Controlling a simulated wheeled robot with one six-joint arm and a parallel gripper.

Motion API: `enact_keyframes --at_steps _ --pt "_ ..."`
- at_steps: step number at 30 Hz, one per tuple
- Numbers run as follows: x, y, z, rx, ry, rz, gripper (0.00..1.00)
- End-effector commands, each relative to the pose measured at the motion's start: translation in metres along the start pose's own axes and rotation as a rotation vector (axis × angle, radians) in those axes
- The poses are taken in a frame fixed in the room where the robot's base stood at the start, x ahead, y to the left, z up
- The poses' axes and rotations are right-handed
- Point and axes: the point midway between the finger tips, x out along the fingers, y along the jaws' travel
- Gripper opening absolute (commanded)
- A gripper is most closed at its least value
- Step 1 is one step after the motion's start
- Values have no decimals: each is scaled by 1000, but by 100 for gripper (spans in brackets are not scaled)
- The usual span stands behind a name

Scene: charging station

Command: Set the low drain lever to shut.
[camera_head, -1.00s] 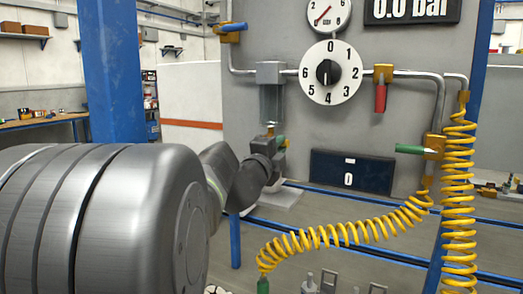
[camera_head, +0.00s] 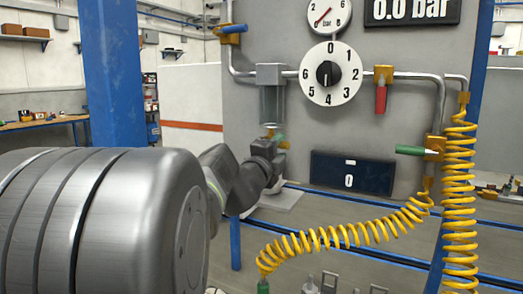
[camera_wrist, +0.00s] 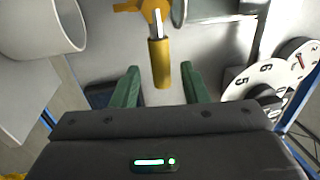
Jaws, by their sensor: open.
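The low drain lever (camera_wrist: 160,62) has a yellow handle on a bare metal stem, running from a yellow valve body (camera_wrist: 150,10) at the top of the wrist view. In the head view the yellow drain fitting (camera_head: 270,126) shows under the clear filter bowl (camera_head: 271,103), with its handle mostly hidden by my gripper. My gripper (camera_wrist: 160,86) is open, its two green fingers on either side of the handle's free end with gaps on both sides. In the head view my gripper (camera_head: 279,141) is just below the bowl.
The panel carries a numbered dial (camera_head: 331,73), a red-handled valve (camera_head: 380,97), a green-handled valve (camera_head: 411,150) and a blue-handled valve (camera_head: 233,28). A yellow coiled hose (camera_head: 345,233) hangs in front at the right. A blue post (camera_head: 112,75) stands at the left.

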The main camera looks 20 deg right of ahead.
Motion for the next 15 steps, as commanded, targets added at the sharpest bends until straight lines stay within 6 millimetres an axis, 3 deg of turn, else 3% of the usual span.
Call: enact_keyframes --at_steps 5,15 --pt "-13 -1 0 0 -2 0 41" --pt "-85 -2 1 1 -5 -1 41"
